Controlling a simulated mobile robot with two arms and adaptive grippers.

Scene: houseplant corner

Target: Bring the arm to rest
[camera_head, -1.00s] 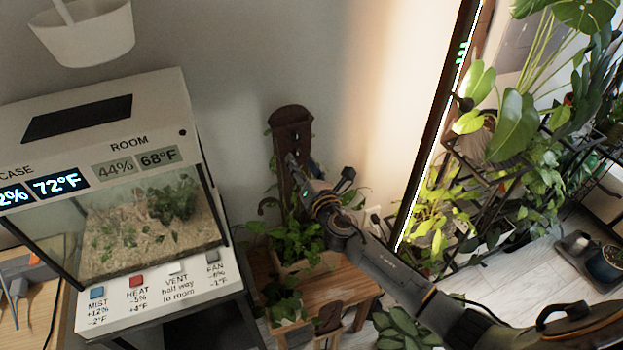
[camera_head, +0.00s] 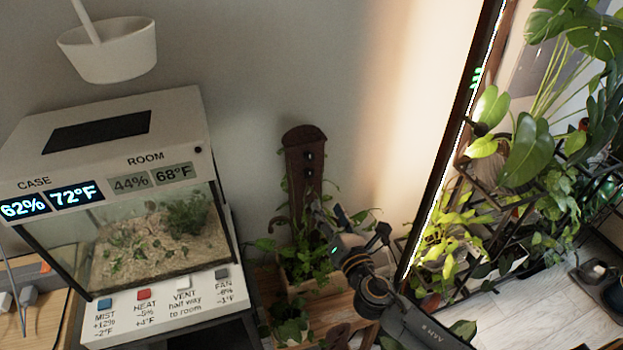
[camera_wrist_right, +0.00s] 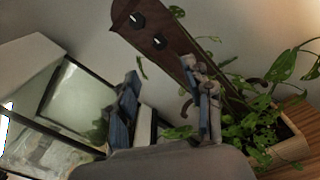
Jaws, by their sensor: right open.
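My right arm comes in from the lower right of the head view. Its gripper (camera_head: 328,213) is in front of the lower part of a dark wooden wall panel (camera_head: 305,142) with knobs. In the right wrist view the two fingers (camera_wrist_right: 165,105) stand apart with nothing between them, and the panel (camera_wrist_right: 165,35) rises behind them. I cannot tell how far the fingertips are from the panel. My left gripper is not in view.
A glass terrarium case (camera_head: 150,245) stands left, its display reading 62% and 72°F, with labelled buttons (camera_head: 143,294) in front. A potted leafy plant (camera_head: 300,262) is close below my gripper. A white hanging pot (camera_head: 108,52) is upper left; plant shelves (camera_head: 470,215) are right.

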